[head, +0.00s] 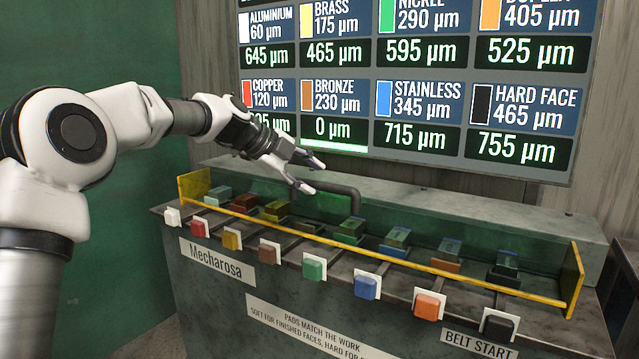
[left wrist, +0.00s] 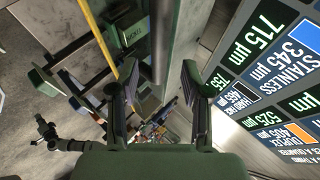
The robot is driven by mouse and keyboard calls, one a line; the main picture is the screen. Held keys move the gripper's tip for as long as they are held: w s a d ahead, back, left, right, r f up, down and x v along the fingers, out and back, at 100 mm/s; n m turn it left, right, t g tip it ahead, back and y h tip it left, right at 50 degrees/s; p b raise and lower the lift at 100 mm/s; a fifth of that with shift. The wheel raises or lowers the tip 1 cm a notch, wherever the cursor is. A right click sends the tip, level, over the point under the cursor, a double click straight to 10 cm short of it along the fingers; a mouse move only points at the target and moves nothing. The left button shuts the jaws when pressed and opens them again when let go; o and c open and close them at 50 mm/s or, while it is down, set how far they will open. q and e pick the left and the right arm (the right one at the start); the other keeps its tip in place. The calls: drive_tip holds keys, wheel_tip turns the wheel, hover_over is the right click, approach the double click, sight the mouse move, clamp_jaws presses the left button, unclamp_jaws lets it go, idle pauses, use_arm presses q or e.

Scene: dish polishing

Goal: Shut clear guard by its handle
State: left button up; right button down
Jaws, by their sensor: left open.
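A dark bent handle bar (head: 343,190) rises over the back of the machine's trough. In the left wrist view a dark straight bar (left wrist: 161,45) runs beyond and between my fingers. A yellow rail (head: 400,258) spans the front between two yellow end plates; the clear pane itself is hard to make out, so I cannot tell its position. My left gripper (head: 309,175) is open and empty, just above and beside the left end of the handle. In the left wrist view my left gripper (left wrist: 152,92) shows both fingers spread, with nothing between them. My right gripper is not seen.
Several coloured blocks, such as an orange one (head: 430,305), line the machine's front. Pads sit in the trough behind the rail. A display board (head: 410,95) stands close behind the gripper. A green panel (head: 110,270) is at the left.

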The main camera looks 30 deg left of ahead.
use_arm(q)
drive_tip(key=v, duration=0.8)
drive_tip(key=shift+s, duration=0.2)
drive_tip(key=shift+r, duration=0.15)
